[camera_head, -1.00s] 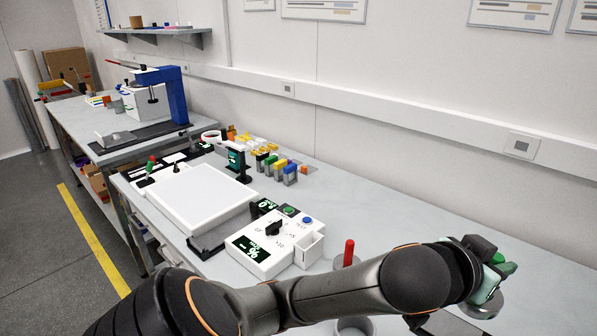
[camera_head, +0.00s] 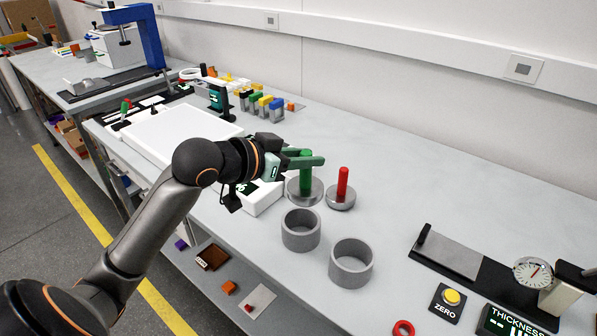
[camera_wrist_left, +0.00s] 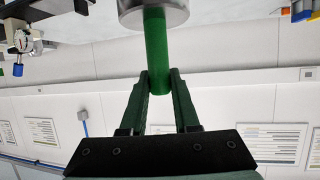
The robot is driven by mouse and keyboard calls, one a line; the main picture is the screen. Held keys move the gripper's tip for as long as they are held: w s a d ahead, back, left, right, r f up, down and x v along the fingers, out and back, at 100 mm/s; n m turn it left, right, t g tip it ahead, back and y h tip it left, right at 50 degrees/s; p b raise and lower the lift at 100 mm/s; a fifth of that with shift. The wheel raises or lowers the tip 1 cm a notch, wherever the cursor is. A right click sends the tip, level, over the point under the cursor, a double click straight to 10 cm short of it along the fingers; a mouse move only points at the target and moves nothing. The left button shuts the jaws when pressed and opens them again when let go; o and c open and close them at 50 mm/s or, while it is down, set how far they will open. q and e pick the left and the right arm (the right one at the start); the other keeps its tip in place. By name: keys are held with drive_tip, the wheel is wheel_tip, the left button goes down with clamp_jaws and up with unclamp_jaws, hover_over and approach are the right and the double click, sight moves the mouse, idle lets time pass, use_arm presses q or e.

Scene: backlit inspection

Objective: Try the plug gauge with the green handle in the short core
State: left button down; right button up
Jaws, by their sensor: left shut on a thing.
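The plug gauge with the green handle (camera_head: 306,184) is upright in my left gripper (camera_head: 312,161), whose fingers are shut on the upper handle. Its grey disc hangs below the fingers, behind the cores; I cannot tell whether it clears the table. In the left wrist view the green handle (camera_wrist_left: 156,50) runs between my left gripper's fingertips (camera_wrist_left: 158,82), with the grey disc at the top edge. Two open grey ring cores stand on the table, a left one (camera_head: 300,238) and a right one (camera_head: 350,271); which is shorter is unclear. My right gripper is out of view.
A red-handled plug gauge (camera_head: 342,186) stands close right of the green one. A thickness gauge with a dial (camera_head: 533,273) and a yellow zero button (camera_head: 452,297) are at the right. A red ring (camera_head: 403,328) lies near the front edge.

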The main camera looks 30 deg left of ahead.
sight(299, 183)
use_arm(q)
drive_tip(key=shift+a+f+b, duration=0.25)
drive_tip(key=shift+a+b, duration=0.05)
drive_tip(key=shift+a, duration=0.15)
drive_tip(key=shift+f+b, duration=0.25)
drive_tip(key=shift+b, duration=0.05)
wheel_tip(299, 183, down, 3)
drive_tip(key=b, duration=0.3)
drive_tip(key=shift+f+b, duration=0.15)
drive_tip(key=shift+b, duration=0.25)
drive_tip(key=shift+f+b, duration=0.35)
drive_tip(key=shift+f, duration=0.6)
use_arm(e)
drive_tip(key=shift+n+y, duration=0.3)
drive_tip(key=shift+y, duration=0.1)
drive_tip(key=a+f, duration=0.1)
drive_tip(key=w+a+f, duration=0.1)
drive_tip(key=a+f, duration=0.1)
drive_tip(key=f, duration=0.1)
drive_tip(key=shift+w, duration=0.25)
use_arm(q)
drive_tip(key=shift+s+p, duration=0.1)
drive_tip(key=shift+p, duration=0.35)
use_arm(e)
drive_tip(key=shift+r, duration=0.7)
use_arm(q)
drive_tip(key=shift+f+b, duration=0.5)
drive_tip(key=shift+f, duration=0.45)
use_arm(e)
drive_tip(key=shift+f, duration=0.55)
